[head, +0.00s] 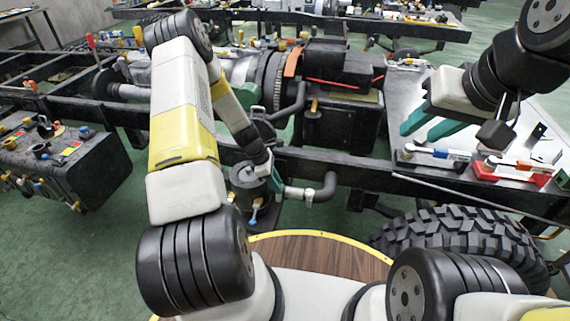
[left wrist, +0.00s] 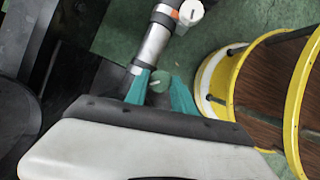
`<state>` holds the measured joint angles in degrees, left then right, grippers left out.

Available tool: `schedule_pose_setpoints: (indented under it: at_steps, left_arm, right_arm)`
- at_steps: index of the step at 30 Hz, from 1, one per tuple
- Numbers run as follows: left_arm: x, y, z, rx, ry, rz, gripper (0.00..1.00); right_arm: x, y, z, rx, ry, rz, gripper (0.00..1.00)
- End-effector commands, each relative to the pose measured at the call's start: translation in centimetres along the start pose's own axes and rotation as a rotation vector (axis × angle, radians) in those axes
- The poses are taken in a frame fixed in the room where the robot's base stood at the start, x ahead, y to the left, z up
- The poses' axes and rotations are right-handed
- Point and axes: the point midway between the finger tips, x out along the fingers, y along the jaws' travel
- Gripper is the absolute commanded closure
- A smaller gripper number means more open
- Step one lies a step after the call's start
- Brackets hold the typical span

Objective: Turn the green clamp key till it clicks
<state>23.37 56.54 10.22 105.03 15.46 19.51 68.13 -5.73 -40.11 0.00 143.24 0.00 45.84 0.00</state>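My left gripper (head: 274,174) points down beside a dark round fitting with a pipe, on the near side of the chassis frame. In the left wrist view its two teal fingers (left wrist: 163,90) are apart at the tips. A small pale-green round piece, which looks like the green clamp key (left wrist: 158,82), shows between them. I cannot tell whether the fingers touch it. In the head view the key is not clearly seen behind the gripper. My right gripper (head: 428,126) is open and empty, above the grey tray at the right.
A grey pipe (left wrist: 154,42) with a white-capped end (left wrist: 191,12) runs by the left fingers. A black pipe elbow (head: 327,188) is right of the left gripper. A big tyre (head: 455,245) lies at the lower right. A tray (head: 405,90) carries tools in red and blue holders.

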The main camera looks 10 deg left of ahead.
Motion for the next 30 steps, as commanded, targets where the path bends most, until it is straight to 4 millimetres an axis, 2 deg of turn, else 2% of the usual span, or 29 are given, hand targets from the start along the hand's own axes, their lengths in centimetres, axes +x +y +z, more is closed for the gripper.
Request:
schedule_pose_setpoints:
  at_steps: [14, 30]
  left_arm:
    - [-0.01, 0.11, 0.00, 0.068, 0.001, -0.027, 1.00]
    - [0.06, 0.39, 0.06, 0.489, 0.002, -0.202, 1.00]
  right_arm:
    - [0.00, 0.00, 0.00, 0.000, 0.000, 0.000, 0.64]
    - [0.00, 0.00, 0.00, 0.000, 0.000, 0.000, 0.64]
